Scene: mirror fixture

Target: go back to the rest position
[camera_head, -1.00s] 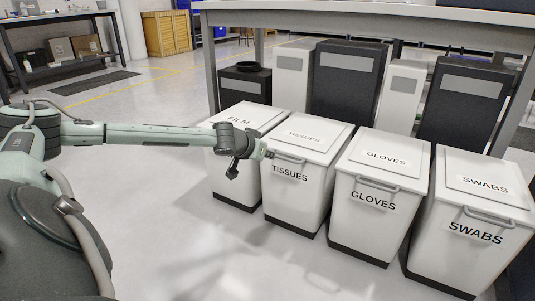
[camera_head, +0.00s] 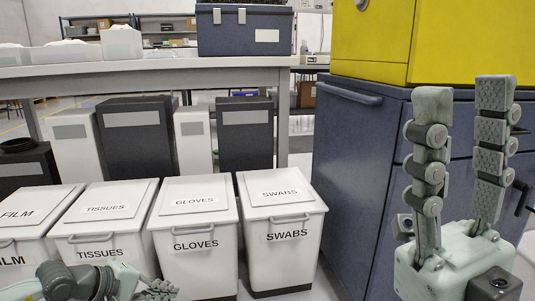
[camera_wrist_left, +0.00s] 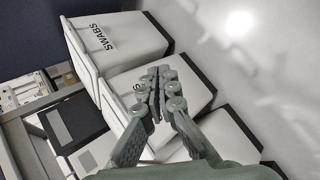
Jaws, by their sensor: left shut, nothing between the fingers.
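My left gripper (camera_head: 155,290) is at the bottom of the head view, in front of the TISSUES bin (camera_head: 105,222). Its fingers are together and empty; they show in the left wrist view (camera_wrist_left: 160,85) with white bins behind them. My right gripper (camera_head: 464,92) is at the right of the head view, fingers pointing up and spread apart, with nothing between them, in front of a dark blue cabinet (camera_head: 345,165).
White lidded bins stand in a row: FILM (camera_head: 25,225), TISSUES, GLOVES (camera_head: 195,255) and SWABS (camera_head: 283,240). Behind them, black and white bins stand under a table (camera_head: 150,74) carrying a dark blue case (camera_head: 235,35). A yellow box (camera_head: 420,40) sits on the cabinet.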

